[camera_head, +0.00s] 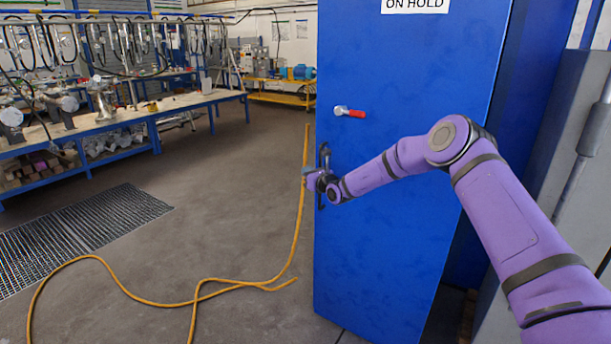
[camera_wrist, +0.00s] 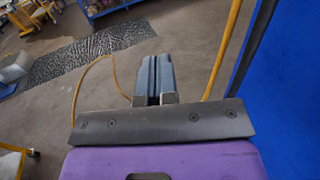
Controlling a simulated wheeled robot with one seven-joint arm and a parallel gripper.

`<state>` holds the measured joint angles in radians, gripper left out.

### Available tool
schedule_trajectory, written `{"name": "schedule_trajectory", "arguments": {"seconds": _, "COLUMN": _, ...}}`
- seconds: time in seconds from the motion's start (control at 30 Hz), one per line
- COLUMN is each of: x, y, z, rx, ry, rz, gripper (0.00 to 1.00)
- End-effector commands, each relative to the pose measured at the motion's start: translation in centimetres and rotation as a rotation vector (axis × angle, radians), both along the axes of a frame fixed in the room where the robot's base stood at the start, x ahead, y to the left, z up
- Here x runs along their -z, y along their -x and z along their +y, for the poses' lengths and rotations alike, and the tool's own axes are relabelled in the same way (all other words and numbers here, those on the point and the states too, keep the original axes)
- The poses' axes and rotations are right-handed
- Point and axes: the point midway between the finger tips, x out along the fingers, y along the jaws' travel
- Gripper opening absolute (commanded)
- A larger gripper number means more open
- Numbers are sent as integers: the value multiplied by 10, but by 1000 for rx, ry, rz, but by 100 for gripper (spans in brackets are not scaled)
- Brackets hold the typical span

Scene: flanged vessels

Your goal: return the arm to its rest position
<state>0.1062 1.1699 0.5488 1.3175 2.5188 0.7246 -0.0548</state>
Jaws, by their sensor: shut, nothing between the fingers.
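My purple arm (camera_head: 510,225) reaches in from the lower right of the head view, in front of a blue cabinet door (camera_head: 400,240). My gripper (camera_head: 309,180) is at the door's left edge, close to a dark handle (camera_head: 324,160); whether they touch is not clear from the head view. In the wrist view my gripper's fingers (camera_wrist: 154,78) are together with nothing between them, over open floor. There the blue door (camera_wrist: 285,80) stands to the right, apart from the fingers.
A red-tipped lever (camera_head: 350,113) sticks out from the door above the handle. A yellow hose (camera_head: 165,303) lies on the floor, with a grating (camera_head: 85,222) to its left. Workbenches (camera_head: 190,100) stand behind. A grey post (camera_head: 570,150) is close on the right.

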Motion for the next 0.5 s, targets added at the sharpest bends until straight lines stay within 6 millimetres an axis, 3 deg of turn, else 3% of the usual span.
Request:
{"name": "schedule_trajectory", "arguments": {"seconds": 0.17, "x": -1, "y": 13, "z": 6, "rx": -1, "ry": 2, "rz": -1, "gripper": 0}}
{"name": "schedule_trajectory", "arguments": {"seconds": 0.27, "x": -12, "y": 18, "z": 9, "rx": -21, "ry": 21, "rz": -22, "gripper": 0}}
{"name": "schedule_trajectory", "arguments": {"seconds": 0.37, "x": -39, "y": 29, "z": 16, "rx": -75, "ry": 76, "rz": -77, "gripper": 0}}
{"name": "schedule_trajectory", "arguments": {"seconds": 0.5, "x": -92, "y": 58, "z": 29, "rx": -195, "ry": 206, "rz": -194, "gripper": 0}}
